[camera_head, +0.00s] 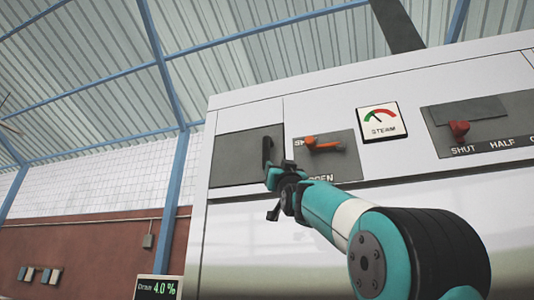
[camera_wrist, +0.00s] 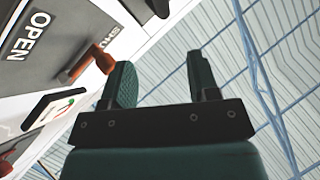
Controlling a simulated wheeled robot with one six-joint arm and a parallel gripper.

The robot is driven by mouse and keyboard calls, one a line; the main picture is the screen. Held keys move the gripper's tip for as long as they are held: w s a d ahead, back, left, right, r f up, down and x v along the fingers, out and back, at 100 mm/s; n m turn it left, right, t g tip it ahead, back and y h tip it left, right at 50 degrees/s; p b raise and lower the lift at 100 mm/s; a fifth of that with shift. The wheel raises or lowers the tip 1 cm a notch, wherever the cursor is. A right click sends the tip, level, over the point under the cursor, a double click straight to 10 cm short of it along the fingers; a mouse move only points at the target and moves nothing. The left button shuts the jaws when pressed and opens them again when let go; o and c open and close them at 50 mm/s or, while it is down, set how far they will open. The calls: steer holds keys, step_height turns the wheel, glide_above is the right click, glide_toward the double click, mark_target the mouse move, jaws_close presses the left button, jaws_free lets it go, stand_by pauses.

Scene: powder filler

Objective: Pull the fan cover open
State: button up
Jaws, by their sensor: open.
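The fan cover appears to be the dark grey flat panel (camera_head: 238,160) at the left of the white machine's front; it looks closed. Its upright black handle (camera_head: 267,152) is near the panel's right edge. My gripper (camera_head: 272,195) is open and empty, just below the handle in the head view, and no contact shows. In the wrist view, the two fingers of my gripper (camera_wrist: 160,68) stand apart with nothing between them. A dark panel part and black bar (camera_wrist: 160,8) show at the top edge there, probably the cover and handle.
An orange lever (camera_head: 318,143) on a SHUT/OPEN plate is close right of my gripper; it also shows in the wrist view (camera_wrist: 85,65). Further right are a steam gauge (camera_head: 379,121) and a red knob (camera_head: 459,128). Open room lies left of the machine.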

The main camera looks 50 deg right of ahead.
mark_target(267, 153)
steer(key=p+x, duration=1.2)
steer(key=x, duration=0.3)
steer(key=shift+w+r+p, duration=0.1)
steer(key=shift+r+p, duration=0.1)
steer(key=shift+p, duration=0.1)
steer(key=shift+w+d+r+p, duration=0.3)
steer(key=shift+w+r+p, duration=0.15)
steer(key=shift+p, duration=0.2)
steer(key=shift+f, duration=0.1)
steer(key=shift+c, duration=0.5)
jaws_close()
